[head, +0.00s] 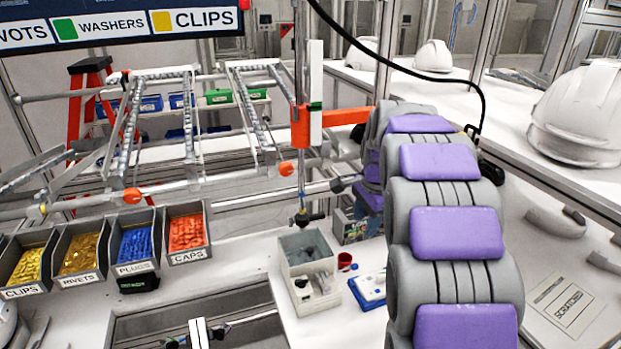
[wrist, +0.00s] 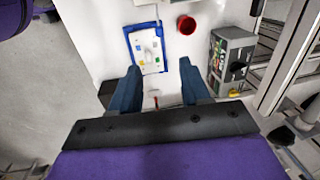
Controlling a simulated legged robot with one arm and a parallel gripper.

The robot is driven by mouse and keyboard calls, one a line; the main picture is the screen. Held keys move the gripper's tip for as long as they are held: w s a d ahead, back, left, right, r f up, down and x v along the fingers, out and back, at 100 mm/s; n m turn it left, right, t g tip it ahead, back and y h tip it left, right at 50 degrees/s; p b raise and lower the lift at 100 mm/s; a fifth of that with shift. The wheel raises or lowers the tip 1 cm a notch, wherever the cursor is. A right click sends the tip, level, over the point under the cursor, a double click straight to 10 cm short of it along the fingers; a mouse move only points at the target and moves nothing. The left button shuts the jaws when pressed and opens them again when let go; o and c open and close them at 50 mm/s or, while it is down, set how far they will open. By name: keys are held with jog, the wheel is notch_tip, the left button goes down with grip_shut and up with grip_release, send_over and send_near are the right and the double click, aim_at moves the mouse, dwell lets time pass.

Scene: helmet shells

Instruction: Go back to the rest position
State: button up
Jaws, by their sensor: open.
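My gripper (wrist: 158,88) shows in the wrist view with its two dark blue fingers spread apart. It is open, and nothing shows between the fingers except the white bench top below. A white and blue tray (wrist: 147,47) with small coloured marks lies on the bench beyond the fingertips. In the head view my purple and grey arm rises on the right side, and the tray (head: 369,288) shows just left of it. The gripper's fingers cannot be made out clearly in the head view.
A red cup (head: 345,262) stands by the tray, next to a grey box (head: 308,270). Labelled parts bins (head: 187,232) line the left. White helmet shells (head: 581,115) and a "SCRATCHED" card (head: 566,302) are on the right bench. A black cable (head: 400,68) hangs above my arm.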

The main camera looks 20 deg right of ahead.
jog(key=shift+a, duration=0.1)
jog(key=s+a+n+g, duration=0.2)
jog(key=s+a+n, duration=0.6)
jog(key=s+a, duration=0.65)
jog(key=s+a+f+n, duration=0.1)
jog(key=s+f+n, duration=0.2)
jog(key=s, duration=0.8)
jog(key=s+a+f+n+g, duration=0.1)
jog(key=s+f+n, duration=0.3)
jog(key=s, duration=0.7)
jog(key=shift+s+a+n+g, duration=0.3)
jog(key=shift+a+n, duration=0.45)
jog(key=shift+n, duration=0.25)
